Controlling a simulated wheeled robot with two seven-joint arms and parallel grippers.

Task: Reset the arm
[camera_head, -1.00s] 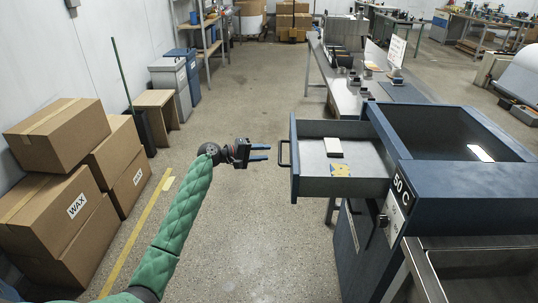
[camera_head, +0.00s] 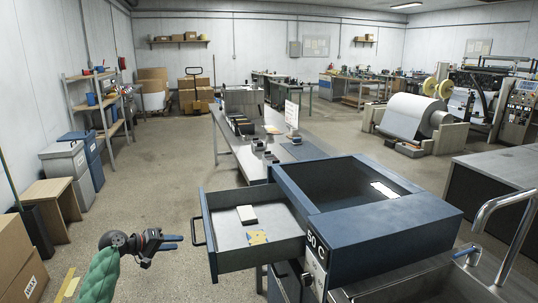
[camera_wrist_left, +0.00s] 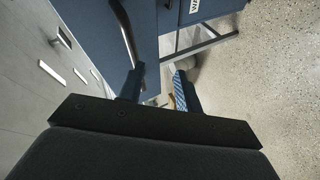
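My green-sleeved left arm comes in at the lower left of the head view. Its dark gripper (camera_head: 173,242) has two blue fingers, apart and empty. The fingertips are just left of the dark handle (camera_head: 197,231) of the drawer and do not touch it as far as I can see. The left wrist view shows the two fingertips (camera_wrist_left: 160,84) spread with a gap between them. My right gripper is in neither view.
The open drawer (camera_head: 280,255) of the blue "50 C" machine (camera_head: 420,222) holds a white block (camera_head: 247,214) and a yellow patterned piece (camera_head: 257,237). Boxes (camera_head: 12,250) and a wooden stool (camera_head: 50,192) stand left. Floor between stool and drawer is clear.

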